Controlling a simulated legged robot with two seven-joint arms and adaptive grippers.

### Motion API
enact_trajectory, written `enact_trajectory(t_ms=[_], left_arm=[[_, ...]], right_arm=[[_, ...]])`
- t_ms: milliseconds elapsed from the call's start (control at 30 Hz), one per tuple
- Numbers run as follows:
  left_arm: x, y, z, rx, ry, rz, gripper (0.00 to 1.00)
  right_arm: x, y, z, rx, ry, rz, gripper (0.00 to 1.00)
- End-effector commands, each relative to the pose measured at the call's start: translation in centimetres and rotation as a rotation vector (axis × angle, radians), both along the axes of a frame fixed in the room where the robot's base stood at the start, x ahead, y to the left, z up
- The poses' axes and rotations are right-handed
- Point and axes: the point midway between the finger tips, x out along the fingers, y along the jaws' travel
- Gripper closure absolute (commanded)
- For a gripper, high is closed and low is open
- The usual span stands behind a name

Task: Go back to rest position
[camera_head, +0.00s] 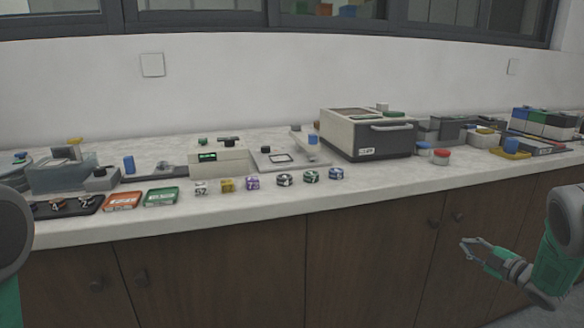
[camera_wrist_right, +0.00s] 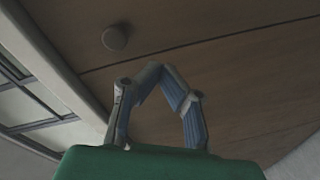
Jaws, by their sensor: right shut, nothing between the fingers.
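My right gripper (camera_head: 466,248) hangs below the counter edge at the lower right in the head view, in front of the brown cabinet doors. Its fingers are shut and hold nothing. In the right wrist view the closed fingertips (camera_wrist_right: 155,70) meet in front of a cabinet door, apart from a round knob (camera_wrist_right: 115,38). My left gripper is not in view; only part of my left arm shows at the left edge of the head view. The mounting press cannot be named for sure; a beige and black box-shaped machine (camera_head: 367,134) stands on the counter.
The pale counter (camera_head: 400,180) carries a scale-like beige box (camera_head: 219,160), an orange tray (camera_head: 123,201), a green tray (camera_head: 161,196), several small patterned pieces and a red-lidded jar (camera_head: 442,156). Cabinet doors (camera_head: 360,250) stand below. The space before them looks free.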

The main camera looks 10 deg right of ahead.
Motion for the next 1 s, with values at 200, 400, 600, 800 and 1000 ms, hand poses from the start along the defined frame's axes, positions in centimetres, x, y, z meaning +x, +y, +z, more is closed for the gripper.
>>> enact_trajectory(t_ms=[200,400,600,800,1000], left_arm=[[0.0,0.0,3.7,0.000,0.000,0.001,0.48],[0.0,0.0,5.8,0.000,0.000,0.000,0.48],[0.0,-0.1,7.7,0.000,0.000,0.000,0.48],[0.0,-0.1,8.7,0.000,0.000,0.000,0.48],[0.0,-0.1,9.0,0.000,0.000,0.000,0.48]], right_arm=[[-5.0,13.6,-7.3,0.452,0.403,-0.260,1.00],[-15.6,23.8,-11.5,0.675,0.779,-0.485,1.00],[-28.7,30.8,-11.2,0.743,1.112,-0.717,1.00],[-38.8,33.7,-8.7,0.717,1.320,-0.905,1.00],[-42.2,34.2,-7.6,0.696,1.384,-0.974,1.00]])
